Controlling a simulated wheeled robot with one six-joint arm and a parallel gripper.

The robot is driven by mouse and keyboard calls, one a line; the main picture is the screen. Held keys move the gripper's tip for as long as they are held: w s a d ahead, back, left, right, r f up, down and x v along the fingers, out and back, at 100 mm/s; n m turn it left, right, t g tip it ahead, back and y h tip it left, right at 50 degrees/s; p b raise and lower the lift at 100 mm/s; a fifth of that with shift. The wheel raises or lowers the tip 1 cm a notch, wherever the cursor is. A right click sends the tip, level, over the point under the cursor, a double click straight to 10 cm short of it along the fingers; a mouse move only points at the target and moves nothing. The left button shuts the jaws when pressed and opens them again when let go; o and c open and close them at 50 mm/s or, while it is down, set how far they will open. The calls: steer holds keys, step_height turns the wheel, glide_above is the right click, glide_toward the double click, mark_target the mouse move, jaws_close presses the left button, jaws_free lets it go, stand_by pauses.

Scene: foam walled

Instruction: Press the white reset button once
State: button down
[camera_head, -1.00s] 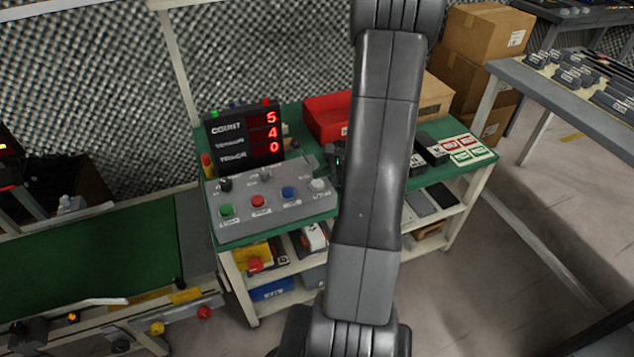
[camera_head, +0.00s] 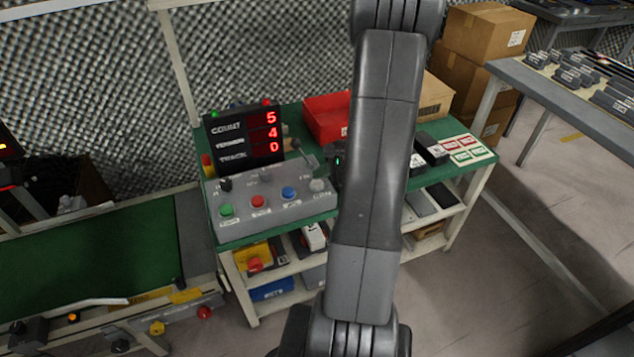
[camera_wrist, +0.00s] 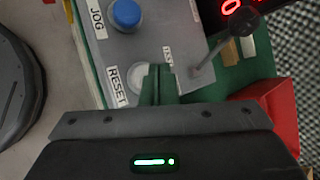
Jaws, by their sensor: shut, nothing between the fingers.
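The white reset button (camera_head: 318,185) is a round cap at the right end of the grey control box (camera_head: 262,212). In the wrist view the pale button (camera_wrist: 138,78) sits beside the RESET label, partly hidden by my fingers. My gripper (camera_wrist: 159,72) is shut and empty, with its fingertips over the button's right part. In the head view my gripper (camera_head: 313,165) is just above and behind the button, partly hidden by my arm. I cannot tell whether the tips touch the cap.
A blue button (camera_head: 289,193), a red button (camera_head: 257,201) and a green button (camera_head: 226,210) line the box. A lever with a dark knob (camera_wrist: 244,22) stands close to my fingers. The display (camera_head: 245,138) reads 5, 4, 0. A red bin (camera_head: 326,116) is behind.

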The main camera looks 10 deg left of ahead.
mark_target(321, 184)
steer(key=shift+f, duration=0.1)
steer(key=shift+f+b, duration=0.3)
steer(key=shift+b, duration=0.2)
steer(key=shift+f+b, duration=0.5)
stand_by(0.5)
stand_by(0.3)
steer(key=shift+r+p, duration=0.7)
steer(key=shift+r, duration=0.25)
steer(key=shift+r+p, duration=1.8)
steer(key=shift+r, duration=0.7)
